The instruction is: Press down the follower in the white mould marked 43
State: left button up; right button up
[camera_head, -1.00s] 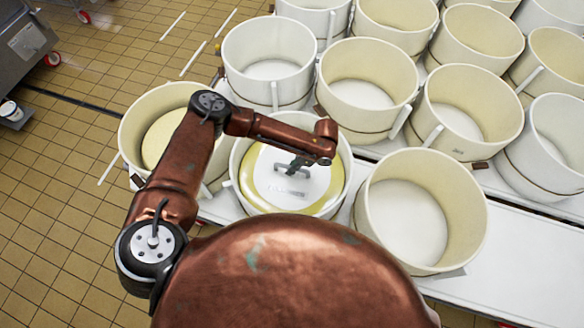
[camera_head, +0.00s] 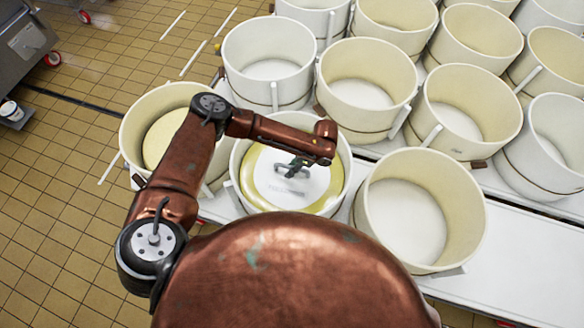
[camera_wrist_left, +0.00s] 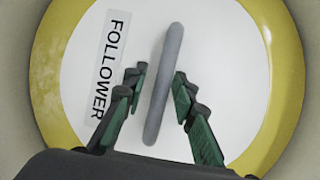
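The follower (camera_head: 312,184) is a white disc with a grey loop handle, lying inside a white mould (camera_head: 342,162) in front of me. A yellow ring shows around the disc. In the left wrist view the follower (camera_wrist_left: 225,75) bears the word FOLLOWER, and its handle (camera_wrist_left: 163,85) stands between my fingers. My left gripper (camera_head: 296,165) is over the handle. In the wrist view its left gripper fingers (camera_wrist_left: 158,78) are apart, one on each side of the handle, with a gap showing. No number 43 is readable on the mould. My right gripper is out of view.
An empty mould (camera_head: 415,225) stands close on the right. Another mould (camera_head: 160,140) with a yellowish filling stands on the left. Several more moulds stand behind on white tables (camera_head: 520,250). Tiled floor (camera_head: 60,200) is open on the left.

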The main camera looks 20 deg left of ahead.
pick_arm(q)
jog(key=shift+o, duration=0.5)
jog(key=shift+w, duration=0.1)
jog(key=shift+r, duration=0.1)
jog(key=shift+w+d+r, duration=0.1)
jog(key=shift+r, duration=0.1)
jog(key=v, duration=1.1)
jog(key=shift+r, duration=0.2)
jog(key=shift+d, duration=0.15)
